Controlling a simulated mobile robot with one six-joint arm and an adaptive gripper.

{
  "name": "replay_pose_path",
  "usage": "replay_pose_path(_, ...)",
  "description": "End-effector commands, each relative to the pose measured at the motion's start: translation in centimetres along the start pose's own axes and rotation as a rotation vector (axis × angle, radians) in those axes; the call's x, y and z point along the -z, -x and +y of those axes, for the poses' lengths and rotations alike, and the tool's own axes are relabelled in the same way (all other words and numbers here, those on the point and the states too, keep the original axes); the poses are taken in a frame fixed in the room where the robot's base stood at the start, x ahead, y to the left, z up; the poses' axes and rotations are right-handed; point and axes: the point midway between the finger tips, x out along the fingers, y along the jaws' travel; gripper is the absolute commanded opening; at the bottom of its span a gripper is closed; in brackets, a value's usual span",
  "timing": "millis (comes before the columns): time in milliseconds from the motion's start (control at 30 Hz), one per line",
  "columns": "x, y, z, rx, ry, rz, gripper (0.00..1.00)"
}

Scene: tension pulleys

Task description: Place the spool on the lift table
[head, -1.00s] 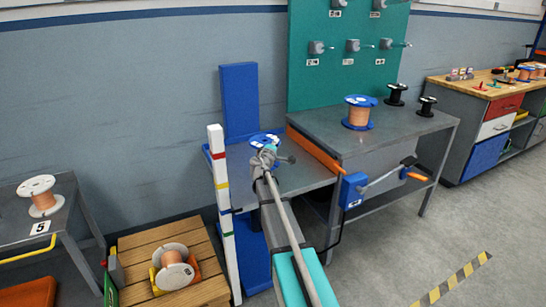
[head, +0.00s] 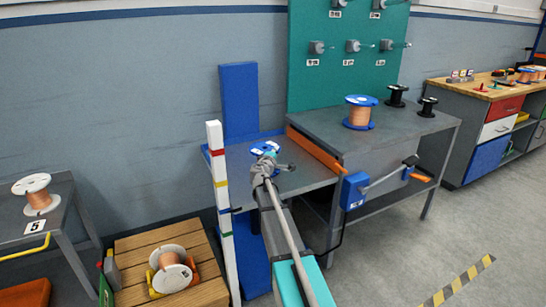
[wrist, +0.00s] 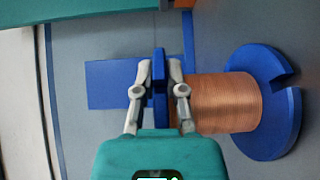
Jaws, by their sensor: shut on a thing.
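The spool (wrist: 228,102) has blue flanges and a copper-coloured winding. In the wrist view my gripper (wrist: 160,68) is shut on its near flange, with one finger on each side. The far flange is clear of the fingers. In the head view the spool's blue top (head: 264,147) shows at the end of my arm, over the grey top of the lift table (head: 312,181). My gripper (head: 269,158) and arm hide most of the spool there. I cannot tell whether it touches the table top.
A blue column (head: 239,100) stands behind the lift table and a white post with coloured bands (head: 221,210) at its left. An orange bar (head: 315,150) separates it from a grey bench (head: 390,132) holding several spools. A wooden pallet (head: 133,250) holds another spool.

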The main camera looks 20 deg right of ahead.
Motion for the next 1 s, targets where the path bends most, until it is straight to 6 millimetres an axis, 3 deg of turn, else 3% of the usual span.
replay_pose_path(467,0.02,0.01,-0.36,0.0,0.0,0.0,0.0)
replay_pose_path(500,0.02,0.01,-0.29,0.0,0.0,0.0,0.21)
replay_pose_path(667,0.03,0.02,-0.26,0.0,0.0,0.0,0.5)
replay_pose_path(1000,0.05,0.02,-0.24,0.0,0.0,0.001,0.5)
